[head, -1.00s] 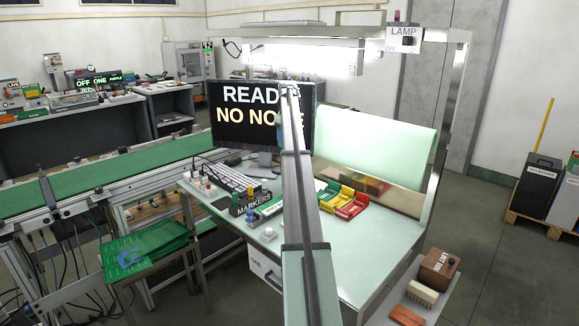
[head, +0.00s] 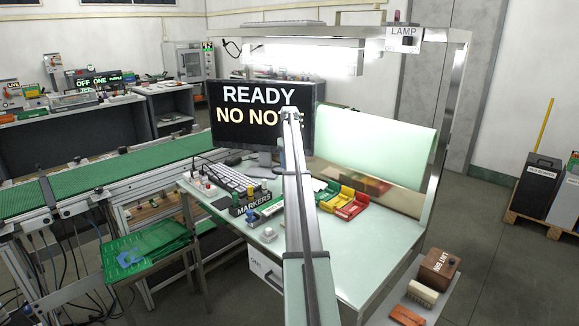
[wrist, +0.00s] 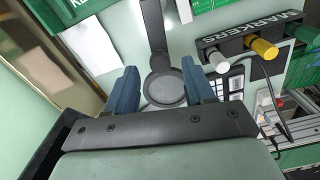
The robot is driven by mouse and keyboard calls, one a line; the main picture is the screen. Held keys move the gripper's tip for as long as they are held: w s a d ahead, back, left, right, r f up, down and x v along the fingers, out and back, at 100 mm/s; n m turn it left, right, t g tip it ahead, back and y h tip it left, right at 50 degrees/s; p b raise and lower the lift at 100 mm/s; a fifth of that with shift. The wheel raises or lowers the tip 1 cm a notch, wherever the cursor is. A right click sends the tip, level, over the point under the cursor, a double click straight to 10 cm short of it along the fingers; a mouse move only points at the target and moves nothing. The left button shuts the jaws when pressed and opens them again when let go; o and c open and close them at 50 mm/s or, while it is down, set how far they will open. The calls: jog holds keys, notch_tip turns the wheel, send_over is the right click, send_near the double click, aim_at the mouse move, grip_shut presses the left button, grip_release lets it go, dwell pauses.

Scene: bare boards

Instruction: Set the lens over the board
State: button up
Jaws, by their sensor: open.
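In the wrist view a round grey lens (wrist: 165,89) in a dark rim sits on a dark arm (wrist: 154,25) that runs up the picture. My gripper (wrist: 162,82) is open, with one blue finger on each side of the lens. I cannot tell whether the fingers touch the rim. Green boards lie stacked on a stand (head: 150,243) at the left in the head view. A green board-like piece (wrist: 235,14) shows at the top of the wrist view; I cannot tell whether it is the task's board. In the head view my own arm hides the gripper and lens.
The bench (head: 365,250) holds a markers holder (head: 252,207), a keyboard (head: 235,181) and coloured bins (head: 345,199). A monitor (head: 240,112) stands behind, and a lamp hood (head: 300,57) hangs above. The bench front is largely clear.

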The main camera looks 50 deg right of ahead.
jog(key=shift+f, duration=1.1)
grip_shut()
